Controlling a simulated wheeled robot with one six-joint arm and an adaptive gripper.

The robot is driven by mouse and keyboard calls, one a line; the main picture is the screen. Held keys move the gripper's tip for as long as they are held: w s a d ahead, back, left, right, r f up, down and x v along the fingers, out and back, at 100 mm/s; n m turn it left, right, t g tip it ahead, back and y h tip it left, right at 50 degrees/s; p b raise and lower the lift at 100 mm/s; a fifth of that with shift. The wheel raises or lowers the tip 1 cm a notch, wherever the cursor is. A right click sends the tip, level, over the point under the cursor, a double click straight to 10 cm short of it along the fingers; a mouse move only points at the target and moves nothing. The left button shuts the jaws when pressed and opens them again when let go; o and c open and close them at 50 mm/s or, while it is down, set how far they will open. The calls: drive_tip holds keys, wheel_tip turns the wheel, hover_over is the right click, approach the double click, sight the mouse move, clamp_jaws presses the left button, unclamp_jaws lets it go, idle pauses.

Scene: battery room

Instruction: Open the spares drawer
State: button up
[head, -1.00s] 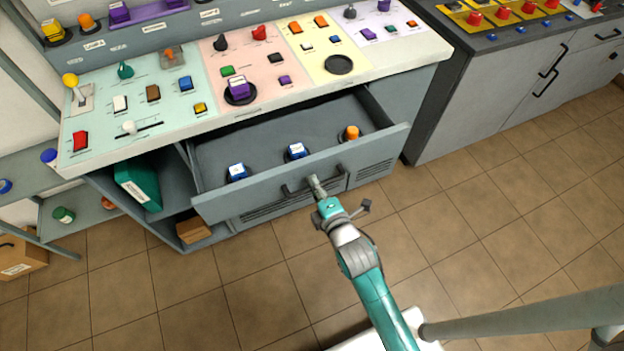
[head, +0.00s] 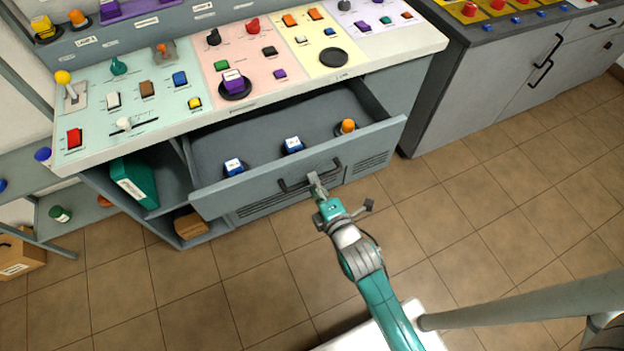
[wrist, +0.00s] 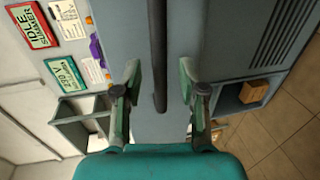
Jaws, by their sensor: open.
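The spares drawer (head: 235,190) is a grey drawer under the control desk, pulled well out. Inside stand two blue-and-white parts (head: 234,166) (head: 292,145) and an orange-topped part (head: 347,127). Its dark bar handle (head: 296,187) is on the front face. My gripper (head: 315,180) is at the middle of this handle. In the wrist view my gripper (wrist: 160,76) is open, with one finger on each side of the dark handle (wrist: 159,60) and gaps on both sides. The fingertips are small and partly hidden in the head view.
The desk top (head: 150,150) carries several coloured switches and knobs. An open shelf left of the drawer holds a green binder (head: 134,182) and a cardboard box (head: 190,224). A grey cabinet (head: 480,90) stands to the right. The tiled floor (head: 240,290) before the drawer is clear.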

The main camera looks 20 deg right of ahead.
drive_tip(key=v, duration=0.9)
drive_tip(key=shift+s, duration=0.3)
drive_tip(key=s+r+m, duration=0.3)
drive_tip(key=s+m, duration=0.6)
drive_tip(key=s, duration=0.3)
drive_tip(key=s+r+m, duration=0.3)
drive_tip(key=s+m, duration=0.6)
drive_tip(key=s, duration=0.3)
drive_tip(key=shift+d+r+g, duration=0.3)
drive_tip(key=shift+r+g, duration=0.1)
